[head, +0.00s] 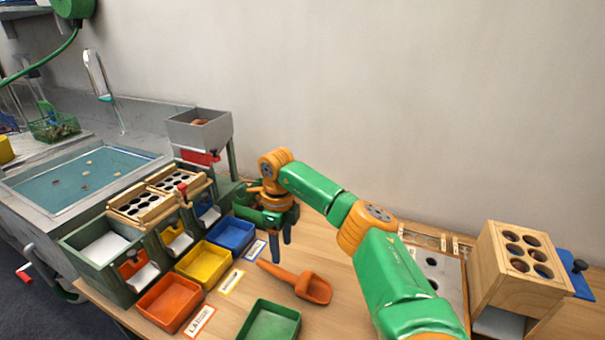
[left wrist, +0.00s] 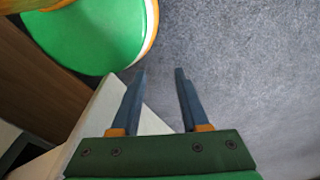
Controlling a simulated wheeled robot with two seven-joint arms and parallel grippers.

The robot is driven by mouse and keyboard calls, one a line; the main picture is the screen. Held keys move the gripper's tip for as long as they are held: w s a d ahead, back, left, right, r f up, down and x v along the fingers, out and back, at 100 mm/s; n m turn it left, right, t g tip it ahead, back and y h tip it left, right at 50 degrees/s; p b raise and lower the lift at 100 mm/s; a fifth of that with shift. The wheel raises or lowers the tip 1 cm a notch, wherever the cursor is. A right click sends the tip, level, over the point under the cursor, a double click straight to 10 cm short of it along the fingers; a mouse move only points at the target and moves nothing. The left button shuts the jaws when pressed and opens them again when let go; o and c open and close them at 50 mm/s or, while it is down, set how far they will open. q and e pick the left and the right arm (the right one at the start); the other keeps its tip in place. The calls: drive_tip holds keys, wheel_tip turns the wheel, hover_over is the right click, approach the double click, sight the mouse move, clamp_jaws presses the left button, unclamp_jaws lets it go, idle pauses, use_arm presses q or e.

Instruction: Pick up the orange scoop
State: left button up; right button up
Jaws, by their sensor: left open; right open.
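The orange scoop (head: 299,282) lies on the wooden table in the head view, its handle pointing up and left and its bowl to the right. My right gripper (head: 280,236) is open and empty, fingers pointing down, above and behind the handle end of the scoop. It is apart from the scoop. My left gripper (left wrist: 161,73) shows only in the left wrist view, open and empty, above the grey floor.
Orange (head: 169,303), yellow (head: 204,265) and blue (head: 231,234) trays stand left of the scoop, with label cards beside them. A green tray (head: 269,322) is in front. A wooden block with holes (head: 518,262) stands right. A sorting station and water basin (head: 85,177) fill the left.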

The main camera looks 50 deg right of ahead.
sight(286, 273)
wheel_tip(286, 273, down, 3)
drive_tip(key=shift+s+a+f+b, duration=0.1)
drive_tip(key=shift+f+b, duration=0.05)
drive_tip(key=shift+b, duration=0.95)
drive_tip(key=shift+f, duration=0.65)
drive_tip(key=f, duration=0.5)
drive_tip(key=shift+s+f+p, duration=0.25)
drive_tip(key=shift+s+p, duration=0.05)
drive_tip(key=shift+p, duration=0.05)
drive_tip(key=shift+w+f, duration=0.1)
drive_tip(key=shift+f, duration=0.15)
use_arm(q)
wheel_tip(286, 273, down, 3)
drive_tip(key=shift+s+a, duration=0.1)
use_arm(e)
clamp_jaws()
